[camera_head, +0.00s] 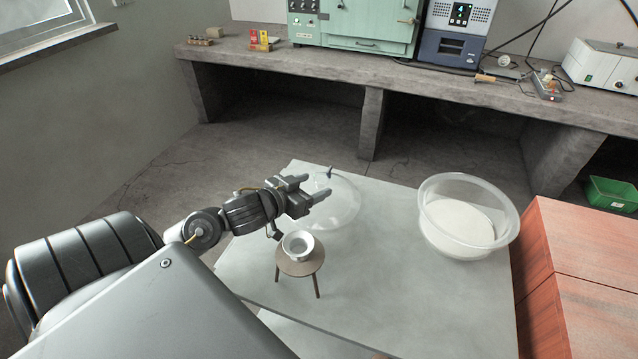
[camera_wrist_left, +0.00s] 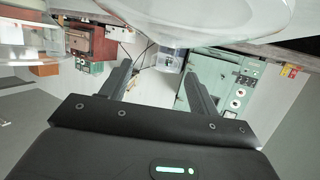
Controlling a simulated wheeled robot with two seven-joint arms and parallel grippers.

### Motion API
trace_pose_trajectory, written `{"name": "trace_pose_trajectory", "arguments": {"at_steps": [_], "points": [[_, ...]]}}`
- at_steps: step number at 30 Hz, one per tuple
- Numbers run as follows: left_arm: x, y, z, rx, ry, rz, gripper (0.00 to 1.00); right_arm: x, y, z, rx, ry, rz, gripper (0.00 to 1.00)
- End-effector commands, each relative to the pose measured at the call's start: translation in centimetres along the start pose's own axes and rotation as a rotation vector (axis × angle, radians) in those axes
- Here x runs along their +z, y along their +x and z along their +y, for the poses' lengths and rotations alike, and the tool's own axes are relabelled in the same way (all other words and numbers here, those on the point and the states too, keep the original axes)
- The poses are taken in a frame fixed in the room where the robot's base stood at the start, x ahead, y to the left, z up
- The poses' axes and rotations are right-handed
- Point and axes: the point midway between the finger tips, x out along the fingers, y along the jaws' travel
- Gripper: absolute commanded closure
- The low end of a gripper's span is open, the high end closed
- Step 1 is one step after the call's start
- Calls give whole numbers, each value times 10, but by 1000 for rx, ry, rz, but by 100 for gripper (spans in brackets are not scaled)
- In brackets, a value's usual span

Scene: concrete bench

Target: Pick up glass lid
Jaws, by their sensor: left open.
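The glass lid (camera_head: 343,208) is a clear dome lying on the grey table, with a small dark knob (camera_head: 330,173) on top. My left gripper (camera_head: 318,187) is open and empty, in front of the lid's left part in the head view, its fingers pointing right near the knob. I cannot tell whether they touch. In the left wrist view the open fingers (camera_wrist_left: 158,72) show, with a large clear glass surface (camera_wrist_left: 215,18), apparently the lid, along the top. My right gripper is out of view.
A small three-legged stand (camera_head: 300,265) holding a white ring-like dish (camera_head: 298,245) stands just below my left gripper. A clear bowl (camera_head: 429,196) with white contents stands on the table (camera_head: 380,290) at right. Reddish blocks (camera_head: 575,260) border the table's right side.

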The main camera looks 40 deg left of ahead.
Motion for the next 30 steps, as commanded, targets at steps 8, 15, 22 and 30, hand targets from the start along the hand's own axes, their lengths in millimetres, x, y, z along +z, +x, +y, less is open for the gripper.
{"name": "trace_pose_trajectory", "arguments": {"at_steps": [8,15,22,30], "points": [[4,38,-6,-3,-2,1,39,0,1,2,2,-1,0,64],[4,45,-5,-2,0,-1,39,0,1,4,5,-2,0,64],[4,45,-5,-2,0,-1,59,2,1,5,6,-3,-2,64],[4,44,-5,-2,0,0,94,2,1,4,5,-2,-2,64]]}}
